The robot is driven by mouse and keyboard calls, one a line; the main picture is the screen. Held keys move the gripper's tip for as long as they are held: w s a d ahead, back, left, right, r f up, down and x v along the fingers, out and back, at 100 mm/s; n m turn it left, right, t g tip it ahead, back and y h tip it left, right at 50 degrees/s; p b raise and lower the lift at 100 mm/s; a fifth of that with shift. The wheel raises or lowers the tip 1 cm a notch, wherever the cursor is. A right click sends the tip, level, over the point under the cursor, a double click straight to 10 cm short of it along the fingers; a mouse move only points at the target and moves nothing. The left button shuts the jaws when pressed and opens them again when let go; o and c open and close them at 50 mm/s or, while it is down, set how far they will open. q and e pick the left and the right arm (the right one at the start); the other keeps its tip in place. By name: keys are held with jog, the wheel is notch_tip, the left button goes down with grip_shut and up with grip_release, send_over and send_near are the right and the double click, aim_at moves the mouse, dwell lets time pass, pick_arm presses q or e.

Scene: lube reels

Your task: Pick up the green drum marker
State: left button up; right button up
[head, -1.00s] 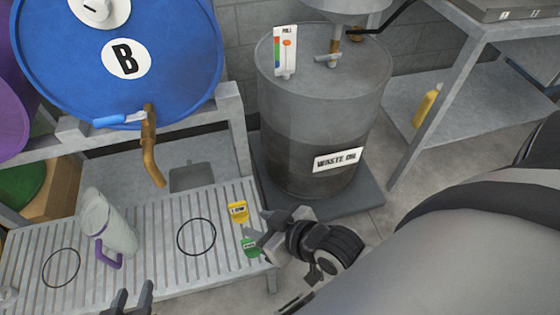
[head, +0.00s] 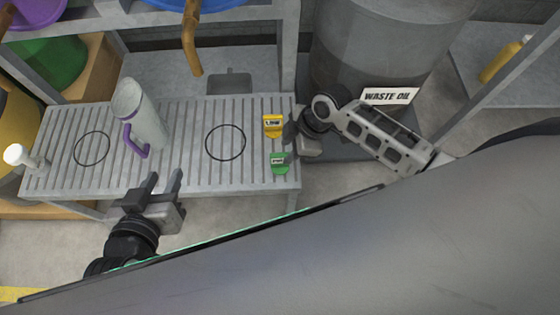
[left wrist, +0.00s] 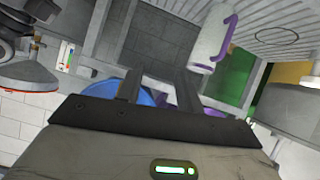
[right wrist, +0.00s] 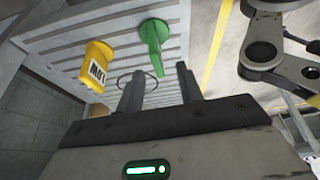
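The green drum marker (head: 280,162) stands near the right front corner of the slatted grating, with the yellow marker (head: 272,126) just behind it. In the right wrist view, the green marker (right wrist: 153,45) is beyond the fingers and the yellow one (right wrist: 97,65) is to its left. My right gripper (head: 291,126) is at the grating's right edge beside the markers. Its fingers (right wrist: 159,88) are apart with nothing between them. My left gripper (head: 164,178) is at the grating's front edge, with its fingers (left wrist: 158,88) apart and empty.
A grey jug with a purple handle (head: 147,115) stands on the grating (head: 190,115) between two black rings. A waste oil drum (head: 350,55) stands behind the right gripper. A tap (head: 191,40) hangs above the grating. The grating around the right ring is clear.

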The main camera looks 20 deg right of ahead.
aim_at(282, 154)
jog(key=b+x, duration=0.1)
jog(key=x, duration=0.2)
jog(key=b+x, duration=0.1)
jog(key=x, duration=0.3)
jog(key=shift+w+a+f, duration=0.1)
jog(key=shift+w+f, duration=0.1)
jog(key=shift+w, duration=0.05)
jog(key=shift+c, duration=0.3)
grip_shut()
